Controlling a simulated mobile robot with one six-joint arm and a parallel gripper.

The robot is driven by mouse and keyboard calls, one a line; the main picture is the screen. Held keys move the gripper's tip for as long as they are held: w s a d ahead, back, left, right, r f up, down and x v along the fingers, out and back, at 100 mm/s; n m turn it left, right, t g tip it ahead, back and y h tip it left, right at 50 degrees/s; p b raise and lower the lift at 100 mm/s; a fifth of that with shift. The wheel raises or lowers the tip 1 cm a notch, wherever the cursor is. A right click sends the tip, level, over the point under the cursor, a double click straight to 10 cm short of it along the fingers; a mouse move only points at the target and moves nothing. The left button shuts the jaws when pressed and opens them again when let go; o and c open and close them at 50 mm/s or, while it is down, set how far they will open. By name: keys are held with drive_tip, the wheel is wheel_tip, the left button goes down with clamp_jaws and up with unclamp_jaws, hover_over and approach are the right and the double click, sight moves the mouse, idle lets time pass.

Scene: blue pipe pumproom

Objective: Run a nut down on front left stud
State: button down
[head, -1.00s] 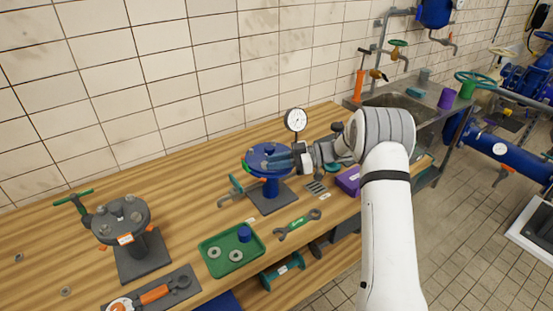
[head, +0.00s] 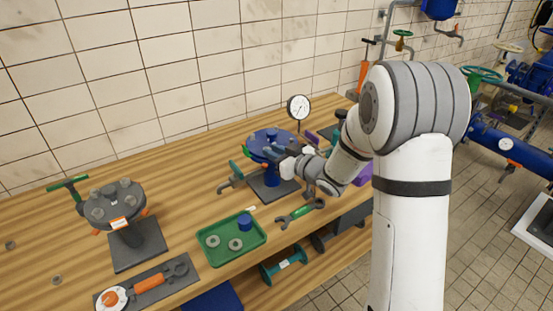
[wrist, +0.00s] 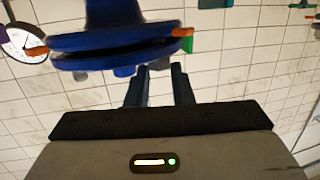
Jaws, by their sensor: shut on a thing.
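The blue flange (head: 272,136) stands level on its blue post, with studs around its rim. My gripper (head: 268,152) is at the flange's near edge, over the front studs. In the wrist view the flange (wrist: 110,40) appears upside down at top left. There my gripper (wrist: 160,68) has its fingers against the flange's right part, shut on a small grey piece, likely the nut (wrist: 159,63). The fingers hide most of it. How far it sits on the stud cannot be told.
A green tray (head: 216,254) with grey rings and a blue cup is at the front. A green wrench (head: 301,212) lies right of it. A dial gauge (head: 299,107) stands behind the flange. A grey flange stand (head: 117,203) is at left.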

drive_tip(key=shift+s+a+f+m+t+h+b, duration=0.15)
drive_tip(key=shift+m+t+h+b, duration=0.25)
drive_tip(key=shift+b, duration=0.25)
drive_tip(key=shift+s+a+f+m+t+h+b, duration=0.15)
drive_tip(key=shift+m+t+h+b, duration=0.2)
drive_tip(key=shift+b, duration=0.25)
drive_tip(key=c, duration=1.6)
unclamp_jaws()
drive_tip(key=shift+d+r+p, duration=0.1)
drive_tip(key=shift+r+p, duration=0.2)
drive_tip(key=shift+p, duration=0.1)
drive_tip(key=o, duration=0.4)
drive_tip(key=shift+w, duration=0.15)
drive_tip(key=shift+r, duration=0.15)
wheel_tip(320, 180, up, 5)
drive_tip(key=p, duration=0.3)
drive_tip(key=shift+d, duration=0.1)
